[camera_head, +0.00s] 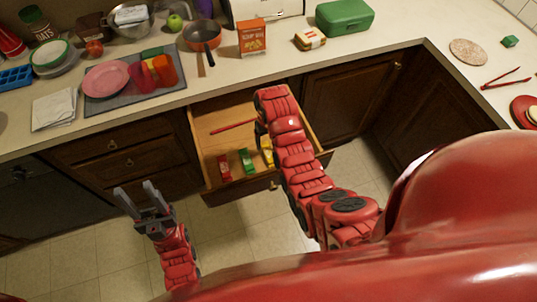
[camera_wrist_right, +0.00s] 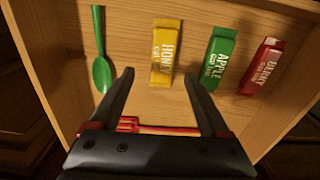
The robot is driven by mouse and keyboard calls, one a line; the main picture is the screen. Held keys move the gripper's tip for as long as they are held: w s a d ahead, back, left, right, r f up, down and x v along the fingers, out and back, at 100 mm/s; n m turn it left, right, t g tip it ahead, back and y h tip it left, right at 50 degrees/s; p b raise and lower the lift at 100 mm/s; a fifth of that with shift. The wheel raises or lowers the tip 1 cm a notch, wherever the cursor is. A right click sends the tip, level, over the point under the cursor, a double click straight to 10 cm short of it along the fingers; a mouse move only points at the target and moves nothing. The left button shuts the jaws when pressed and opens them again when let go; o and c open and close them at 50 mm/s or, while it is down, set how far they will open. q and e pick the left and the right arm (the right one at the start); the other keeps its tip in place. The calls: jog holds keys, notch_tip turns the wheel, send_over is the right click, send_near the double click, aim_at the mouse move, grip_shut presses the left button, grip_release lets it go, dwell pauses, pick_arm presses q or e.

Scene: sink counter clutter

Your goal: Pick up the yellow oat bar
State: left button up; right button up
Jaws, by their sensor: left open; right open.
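The yellow oat bar (camera_wrist_right: 165,53), with white lettering that includes "HONEY", lies flat in the open wooden drawer. In the head view the yellow bar (camera_head: 267,152) is partly hidden by my right arm. My right gripper (camera_wrist_right: 160,76) is open and empty above the drawer, its fingertips on either side of the bar's lower end in the wrist view; I cannot tell its exact height. My left gripper (camera_head: 136,188) is open and empty, in front of the cabinets left of the drawer.
In the drawer (camera_wrist_right: 45,70) also lie a green bar (camera_wrist_right: 212,60), a red bar (camera_wrist_right: 261,66), a green spoon (camera_wrist_right: 102,70) and a red fork (camera_wrist_right: 155,129). The drawer walls surround them.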

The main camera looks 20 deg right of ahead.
aim_at(267, 150)
jog(key=shift+f+p, duration=0.4)
jog(key=shift+p, duration=0.25)
notch_tip(267, 150, down, 3)
jog(key=shift+a+r+p, duration=0.15)
jog(key=shift+p, duration=0.55)
jog(key=shift+f, duration=0.8)
grip_shut()
